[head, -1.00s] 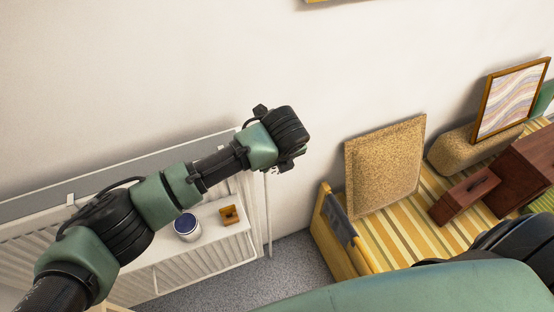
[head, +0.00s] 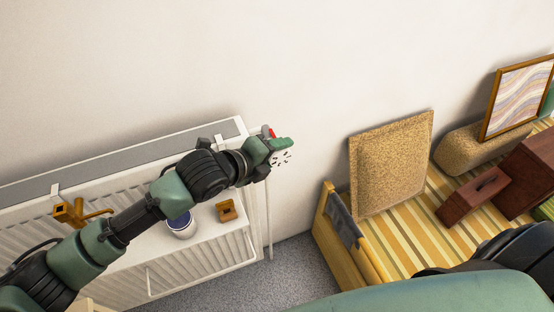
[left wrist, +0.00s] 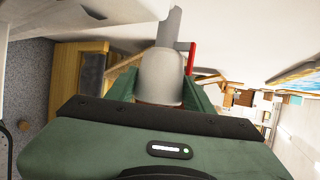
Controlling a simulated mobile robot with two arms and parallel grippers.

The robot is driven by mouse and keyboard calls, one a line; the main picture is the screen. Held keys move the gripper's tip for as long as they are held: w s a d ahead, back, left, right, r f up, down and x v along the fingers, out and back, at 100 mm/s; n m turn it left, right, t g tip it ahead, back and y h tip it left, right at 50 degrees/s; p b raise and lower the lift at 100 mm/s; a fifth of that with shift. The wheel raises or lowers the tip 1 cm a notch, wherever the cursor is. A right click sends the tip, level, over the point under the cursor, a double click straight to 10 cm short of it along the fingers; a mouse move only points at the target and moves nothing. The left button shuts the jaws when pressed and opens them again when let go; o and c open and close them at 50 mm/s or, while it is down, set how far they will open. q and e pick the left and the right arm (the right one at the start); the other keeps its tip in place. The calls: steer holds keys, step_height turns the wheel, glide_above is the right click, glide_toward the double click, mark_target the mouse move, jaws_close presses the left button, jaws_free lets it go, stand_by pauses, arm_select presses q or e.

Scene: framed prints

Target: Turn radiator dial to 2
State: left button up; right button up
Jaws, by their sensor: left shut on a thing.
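The radiator (head: 205,255) stands against the wall on the left. Its dial is a pale, rounded knob at the upper right end of the radiator; in the left wrist view the dial (left wrist: 160,78) sits between my green fingers, with a grey stem and a red part (left wrist: 191,58) beside it. In the head view the dial's white face with dark marks (head: 281,158) shows at my fingertips. My left gripper (head: 275,152) is shut on the dial. The marks are too small to read. My right gripper is out of view.
A white and blue pot (head: 181,226) and a small wooden item (head: 226,211) are on the white shelf by the radiator. A wooden bench with striped fabric (head: 395,243) stands to the right, bearing a tan cushion (head: 390,165), a framed print (head: 517,97) and brown boxes.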

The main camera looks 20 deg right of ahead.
arm_select(q)
steer(key=shift+a+h+b, duration=0.1)
steer(key=shift+h+b, duration=0.8)
steer(key=shift+b, duration=0.2)
steer(key=o, duration=1.4)
steer(key=shift+c, duration=0.2)
steer(key=shift+s+a+r, duration=0.1)
steer(key=shift+s+a, duration=0.05)
steer(key=shift+a, duration=0.25)
steer(key=b+v, duration=0.2)
steer(key=v, duration=0.5)
